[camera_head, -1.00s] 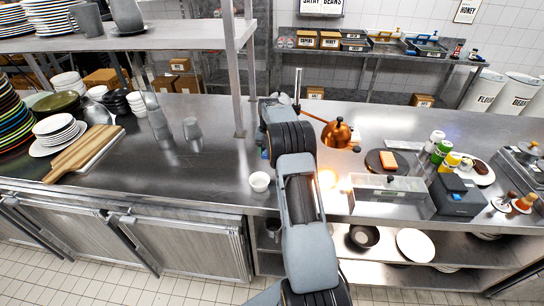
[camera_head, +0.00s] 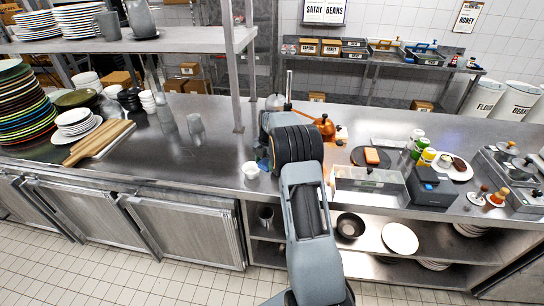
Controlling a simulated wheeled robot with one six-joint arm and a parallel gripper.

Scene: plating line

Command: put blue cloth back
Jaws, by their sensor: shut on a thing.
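My arm reaches up from the bottom middle of the head view over the steel counter (camera_head: 225,140). Its wrist ends above the counter, and my gripper's fingers are hidden behind the arm links. A small bluish patch (camera_head: 262,152) shows at the left edge of the wrist. It may be part of the blue cloth, but it is too small and covered to be sure. No other blue cloth can be made out.
A white bowl (camera_head: 250,170) stands close left of my arm. A cutting board (camera_head: 98,143) and plate stacks (camera_head: 24,110) stand left. The counter's middle left is mostly clear.

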